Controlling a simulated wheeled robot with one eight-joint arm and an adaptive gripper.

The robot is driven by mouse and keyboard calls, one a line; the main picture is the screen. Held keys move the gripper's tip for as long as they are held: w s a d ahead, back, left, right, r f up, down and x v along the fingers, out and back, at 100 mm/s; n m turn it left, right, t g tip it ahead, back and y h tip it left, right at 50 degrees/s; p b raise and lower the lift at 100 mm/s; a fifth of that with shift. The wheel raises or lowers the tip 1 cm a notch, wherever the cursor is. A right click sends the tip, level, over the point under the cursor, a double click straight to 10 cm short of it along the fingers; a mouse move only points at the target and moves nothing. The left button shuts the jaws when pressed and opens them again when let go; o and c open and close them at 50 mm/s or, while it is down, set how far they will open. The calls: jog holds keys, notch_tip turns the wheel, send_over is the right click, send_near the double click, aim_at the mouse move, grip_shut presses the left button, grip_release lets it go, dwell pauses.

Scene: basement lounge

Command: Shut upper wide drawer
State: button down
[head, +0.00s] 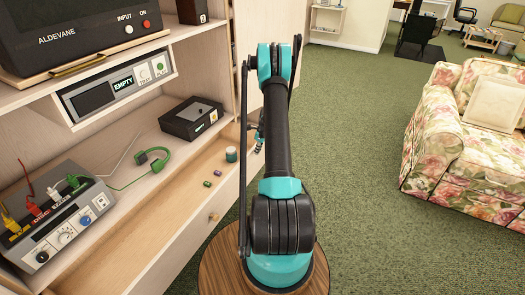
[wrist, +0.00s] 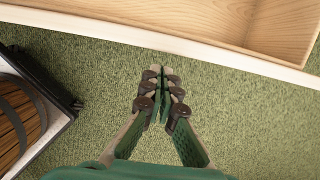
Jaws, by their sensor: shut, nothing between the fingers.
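The upper wide drawer (head: 198,240) stands open in the pale wood unit on the left in the head view. Its front carries a small brass-coloured knob (head: 213,217). In the wrist view the drawer's pale front rim (wrist: 150,38) runs across the top, with its wooden inside beyond. My gripper (wrist: 161,75) is shut and empty over the carpet, on the outer side of the drawer front. Its tips point at the rim and look close to it; I cannot tell whether they touch. In the head view my gripper (head: 259,147) is mostly hidden behind my arm.
A black box (head: 195,118) and a grey device with cables (head: 62,225) stand on the shelf above. A floral sofa (head: 465,140) is on the right. Green carpet between is clear.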

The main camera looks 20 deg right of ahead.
jog(key=shift+w+a, duration=0.35)
jog(key=shift+w, duration=0.2)
